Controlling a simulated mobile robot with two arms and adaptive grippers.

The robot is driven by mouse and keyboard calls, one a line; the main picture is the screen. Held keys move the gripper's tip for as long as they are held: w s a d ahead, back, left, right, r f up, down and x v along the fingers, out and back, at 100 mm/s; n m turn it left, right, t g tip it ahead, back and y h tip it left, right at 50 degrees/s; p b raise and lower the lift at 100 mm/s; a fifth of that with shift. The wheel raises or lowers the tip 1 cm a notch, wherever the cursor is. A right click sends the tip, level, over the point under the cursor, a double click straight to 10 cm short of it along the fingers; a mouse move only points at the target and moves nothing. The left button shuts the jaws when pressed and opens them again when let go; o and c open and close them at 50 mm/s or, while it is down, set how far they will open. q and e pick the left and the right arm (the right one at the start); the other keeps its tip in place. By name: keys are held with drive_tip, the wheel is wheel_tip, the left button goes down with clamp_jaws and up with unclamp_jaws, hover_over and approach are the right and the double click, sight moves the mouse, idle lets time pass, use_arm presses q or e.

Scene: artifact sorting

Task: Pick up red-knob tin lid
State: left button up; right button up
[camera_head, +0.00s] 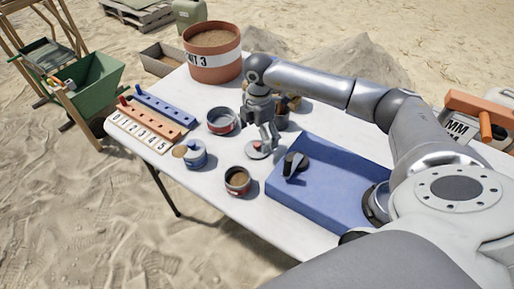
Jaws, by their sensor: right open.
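A small pale tin lid with a red knob (256,153) lies on the white table near its middle, left of the blue tray. My right gripper (265,143) points down just above the lid, its fingers open and close to the knob. The fingers partly cover the lid, and I cannot tell whether they touch the knob. My left gripper is not in view.
An open red tin (221,121), a blue-and-white jar (196,157) and a red tin with brown contents (237,181) stand nearby. The blue tray (340,160) holds a dark object (294,165). A large orange bucket (212,70) and peg strips (158,118) stand farther back.

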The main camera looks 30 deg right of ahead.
sight(258, 145)
drive_tip(key=f, duration=0.5)
drive_tip(key=shift+w+a+p, duration=0.1)
drive_tip(key=shift+w+p, duration=0.15)
drive_tip(key=shift+p, duration=0.1)
drive_tip(key=shift+c, duration=0.4)
drive_tip(key=c, duration=0.9)
drive_tip(key=shift+s, duration=0.15)
drive_tip(key=c, duration=0.3)
drive_tip(key=shift+c, duration=0.2)
drive_tip(key=shift+s+f, duration=0.1)
drive_tip(key=shift+f, duration=0.05)
drive_tip(key=shift+c, duration=0.6)
